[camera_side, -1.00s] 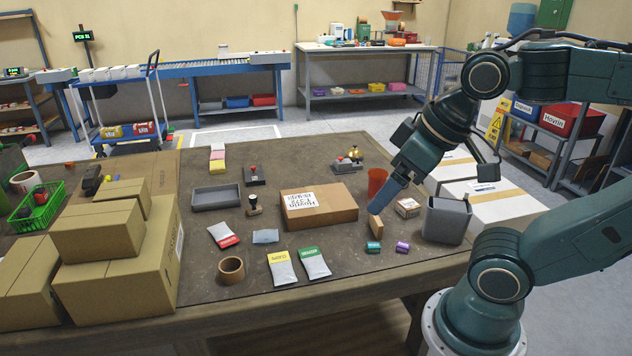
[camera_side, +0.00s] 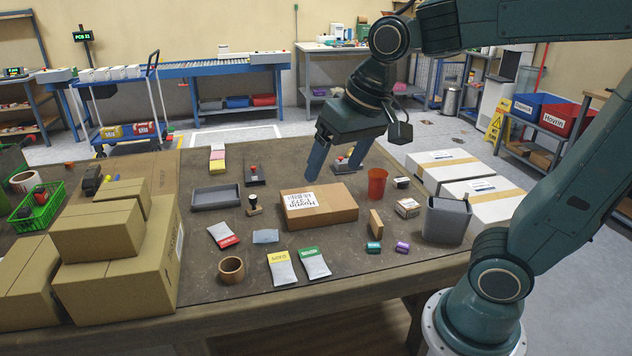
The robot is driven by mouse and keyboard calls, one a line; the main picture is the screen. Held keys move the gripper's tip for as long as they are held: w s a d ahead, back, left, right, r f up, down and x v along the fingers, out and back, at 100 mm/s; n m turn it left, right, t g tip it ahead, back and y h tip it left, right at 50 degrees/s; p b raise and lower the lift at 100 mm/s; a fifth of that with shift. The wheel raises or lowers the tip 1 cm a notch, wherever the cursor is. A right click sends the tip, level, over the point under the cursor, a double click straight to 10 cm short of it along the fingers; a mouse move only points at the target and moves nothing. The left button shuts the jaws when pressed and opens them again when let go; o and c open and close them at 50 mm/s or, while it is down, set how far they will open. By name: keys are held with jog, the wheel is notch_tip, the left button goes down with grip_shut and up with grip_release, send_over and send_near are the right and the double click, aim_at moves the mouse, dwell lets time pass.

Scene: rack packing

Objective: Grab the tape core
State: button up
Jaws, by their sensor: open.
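The tape core (camera_side: 231,270) is a short brown cardboard ring. It stands on its end near the front left edge of the table, left of a yellow-banded packet. My gripper (camera_side: 312,178) is up above the table, over the back edge of the flat brown box and well to the right of and behind the tape core. Its fingers point down and hold nothing that I can see.
A flat labelled box (camera_side: 318,208) lies mid-table. Yellow (camera_side: 282,268) and green-banded (camera_side: 313,263) packets lie right of the tape core. Stacked cartons (camera_side: 112,245) rise to its left. A red-banded packet (camera_side: 223,235) lies behind it. A grey bin (camera_side: 446,220) and orange cup (camera_side: 377,184) stand at right.

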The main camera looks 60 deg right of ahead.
jog(key=w+f+m+g, duration=0.1)
jog(key=w+f+m, duration=0.15)
jog(key=w, duration=0.65)
jog(key=m+g, duration=0.3)
jog(key=m, duration=0.6)
send_over(229, 266)
jog(key=s+a, duration=0.2)
jog(key=s, duration=0.1)
notch_tip(229, 266, down, 18)
jog(key=shift+w+f, duration=0.1)
jog(key=shift+w, duration=0.15)
jog(key=shift+f, duration=0.1)
jog(key=shift+f, duration=4.2)
jog(key=shift+f, duration=2.6)
